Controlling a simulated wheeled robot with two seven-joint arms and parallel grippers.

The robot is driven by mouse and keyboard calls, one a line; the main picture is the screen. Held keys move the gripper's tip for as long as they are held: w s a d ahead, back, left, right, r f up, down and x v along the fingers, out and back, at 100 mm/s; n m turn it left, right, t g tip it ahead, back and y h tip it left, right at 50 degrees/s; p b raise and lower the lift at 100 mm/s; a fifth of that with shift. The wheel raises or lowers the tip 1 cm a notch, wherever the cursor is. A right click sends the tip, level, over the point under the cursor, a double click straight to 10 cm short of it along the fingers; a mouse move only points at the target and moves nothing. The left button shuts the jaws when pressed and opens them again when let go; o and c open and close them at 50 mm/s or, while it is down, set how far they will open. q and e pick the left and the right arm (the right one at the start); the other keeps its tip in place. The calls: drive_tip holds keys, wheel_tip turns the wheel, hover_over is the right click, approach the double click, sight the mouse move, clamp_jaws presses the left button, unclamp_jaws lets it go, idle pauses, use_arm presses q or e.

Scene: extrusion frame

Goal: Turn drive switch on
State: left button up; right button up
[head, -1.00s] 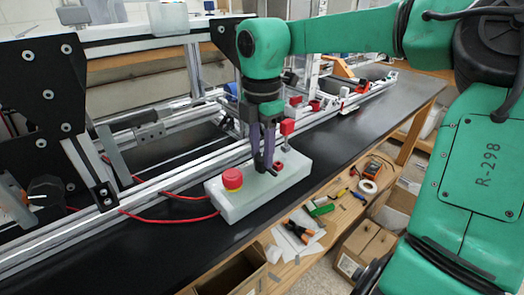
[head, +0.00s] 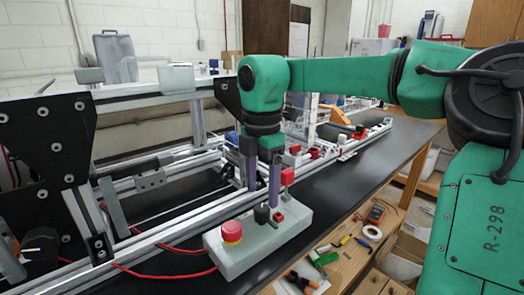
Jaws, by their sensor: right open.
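A pale control box (head: 240,257) sits on the black bench top. It carries a red mushroom button (head: 232,232) on a yellow ring, a black switch (head: 262,213) and a small red button (head: 278,217). No label shows which control is the drive switch. My right gripper (head: 262,194) points down above the right half of the box. Its purple fingers are spread apart and empty, with the black switch just below and between their tips. I cannot tell whether a finger touches the box. The switch's position is too small to read. My left gripper is out of view.
An aluminium extrusion frame (head: 165,233) with black plates runs along the bench behind the box. A red-topped post (head: 287,177) stands close right of the gripper. Red cables (head: 165,274) leave the box to the left. The bench (head: 352,172) is clear to the right.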

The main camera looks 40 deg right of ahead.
sight(262, 208)
wheel_tip(262, 208, up, 11)
drive_tip(key=p, duration=0.2)
drive_tip(key=shift+f, duration=0.15)
